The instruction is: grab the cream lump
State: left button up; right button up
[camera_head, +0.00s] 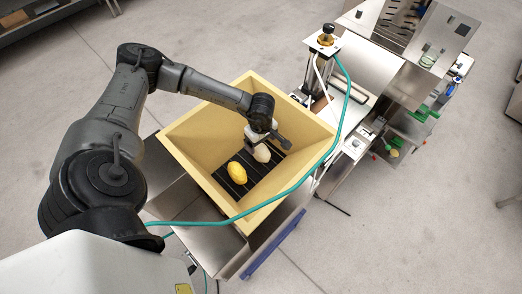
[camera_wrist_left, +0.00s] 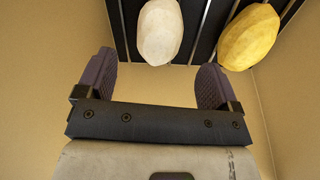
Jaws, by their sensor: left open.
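The cream lump (camera_head: 262,153) lies on the black slatted floor of the yellow box, partly covered by my gripper in the head view. In the left wrist view the cream lump (camera_wrist_left: 160,32) is at the top middle, just beyond and between my fingers. A yellow lump (camera_head: 237,172) lies beside it; it also shows at the top right of the left wrist view (camera_wrist_left: 249,37). My left gripper (camera_head: 267,141) is inside the box, over the cream lump; its fingers (camera_wrist_left: 154,80) are open with nothing between them. My right gripper is not in view.
The yellow box (camera_head: 196,152) has high walls around the gripper. A teal hose (camera_head: 312,172) passes over the box's right side. A metal machine (camera_head: 375,75) stands to the right. Bare slatted floor (camera_head: 262,174) lies around the lumps.

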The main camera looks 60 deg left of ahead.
aim_at(261, 147)
pick_arm(q)
jog(key=shift+f, duration=0.6)
jog(key=shift+f+p, duration=0.35)
notch_tip(261, 147, down, 3)
jog(key=shift+a+f+p, duration=0.1)
jog(key=shift+f+p, duration=0.1)
jog(key=shift+p, duration=0.4)
jog(key=shift+f, duration=0.65)
jog(key=c, duration=1.1)
jog(key=shift+r, duration=0.1)
